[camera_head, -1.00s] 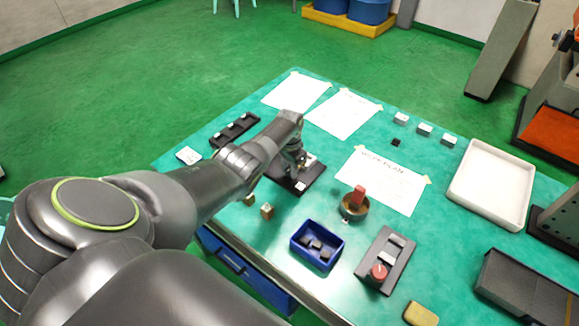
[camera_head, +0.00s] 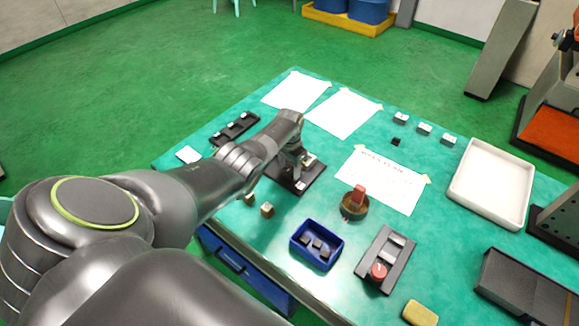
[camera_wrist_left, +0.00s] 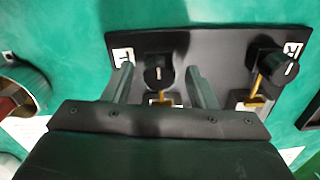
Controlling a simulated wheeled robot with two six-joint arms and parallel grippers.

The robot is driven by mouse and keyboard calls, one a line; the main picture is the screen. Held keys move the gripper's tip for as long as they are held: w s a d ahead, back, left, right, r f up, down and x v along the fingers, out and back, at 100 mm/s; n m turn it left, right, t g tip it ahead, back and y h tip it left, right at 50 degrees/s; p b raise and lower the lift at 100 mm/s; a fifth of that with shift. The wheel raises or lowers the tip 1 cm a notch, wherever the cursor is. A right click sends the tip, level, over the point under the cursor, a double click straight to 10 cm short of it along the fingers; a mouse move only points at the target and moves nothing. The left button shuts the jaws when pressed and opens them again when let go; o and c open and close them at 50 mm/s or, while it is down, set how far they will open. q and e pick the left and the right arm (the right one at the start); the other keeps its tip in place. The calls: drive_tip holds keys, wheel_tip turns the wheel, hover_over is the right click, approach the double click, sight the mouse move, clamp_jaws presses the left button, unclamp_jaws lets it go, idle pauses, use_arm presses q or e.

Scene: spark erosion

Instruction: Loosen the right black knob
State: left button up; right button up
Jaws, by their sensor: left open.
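A dark plate (camera_head: 284,177) lies on the green table under my left gripper (camera_head: 302,164). In the left wrist view the plate (camera_wrist_left: 215,50) carries two black knobs, each with a white line on top. One knob (camera_wrist_left: 158,73) is between the open fingers of my left gripper (camera_wrist_left: 158,84), with a gap showing on both sides. The other black knob (camera_wrist_left: 278,68) is at the right of that view, outside the fingers. Each has a brass-coloured piece near it and a white label whose letter I cannot read surely. In the head view my gripper hides most of the knobs.
A round cup with a red piece (camera_head: 356,201) stands right of the plate. A blue bin (camera_head: 300,255), a plate with a red knob (camera_head: 378,271) and small blocks (camera_head: 267,210) are nearer. Paper sheets (camera_head: 385,178) and a white tray (camera_head: 492,183) lie farther right.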

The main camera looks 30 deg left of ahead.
sight(289, 168)
use_arm(q)
wheel_tip(289, 168, up, 6)
drive_tip(key=shift+r+p, duration=0.15)
drive_tip(key=shift+p, duration=0.7)
wheel_tip(289, 168, up, 11)
drive_tip(key=b, duration=0.1)
